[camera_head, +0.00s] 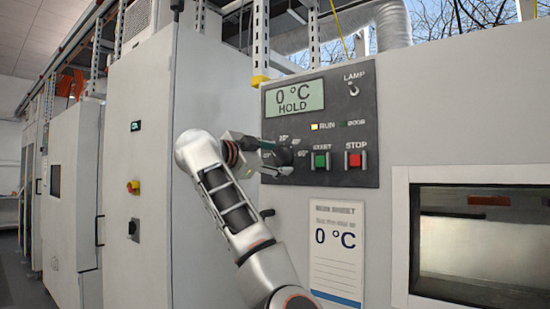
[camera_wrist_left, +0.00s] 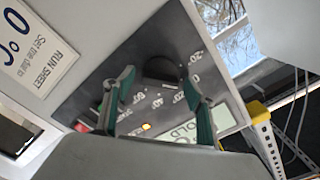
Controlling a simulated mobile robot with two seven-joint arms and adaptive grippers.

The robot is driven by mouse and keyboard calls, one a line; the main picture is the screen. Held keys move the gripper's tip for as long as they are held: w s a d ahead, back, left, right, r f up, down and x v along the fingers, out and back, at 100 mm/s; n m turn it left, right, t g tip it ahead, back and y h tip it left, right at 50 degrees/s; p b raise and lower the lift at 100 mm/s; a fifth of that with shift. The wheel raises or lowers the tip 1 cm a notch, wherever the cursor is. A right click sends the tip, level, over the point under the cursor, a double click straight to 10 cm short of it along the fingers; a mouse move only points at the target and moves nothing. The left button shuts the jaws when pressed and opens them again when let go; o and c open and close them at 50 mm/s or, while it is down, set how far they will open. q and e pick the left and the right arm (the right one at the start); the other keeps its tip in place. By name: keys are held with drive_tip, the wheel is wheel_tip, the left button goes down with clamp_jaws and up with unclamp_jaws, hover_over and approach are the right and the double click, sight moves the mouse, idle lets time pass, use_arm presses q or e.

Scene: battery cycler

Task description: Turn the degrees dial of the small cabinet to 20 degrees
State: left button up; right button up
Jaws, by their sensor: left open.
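The degrees dial is a dark round knob (camera_wrist_left: 163,68) on the dark control panel (camera_head: 350,100), with printed degree marks around it in the left wrist view. My left gripper (camera_head: 280,158) is in front of the panel's lower left and hides most of the dial in the head view. In the wrist view the left gripper (camera_wrist_left: 158,82) is open, its two green-and-grey fingers on either side of the dial. I cannot tell whether they touch it. The dial's pointer direction is not clear. The display (camera_head: 295,98) reads 0 °C HOLD. My right gripper is not in view.
A green START button (camera_head: 320,161) and a red STOP button (camera_head: 356,159) are right of the gripper. A lamp switch (camera_head: 353,89) is above. The run sheet (camera_head: 337,250) below shows 0 °C. A chamber window (camera_head: 480,245) is at the right.

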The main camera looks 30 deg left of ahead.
use_arm(q)
drive_tip(key=c, duration=1.1)
drive_tip(key=shift+c, duration=0.2)
drive_tip(key=shift+f, duration=0.1)
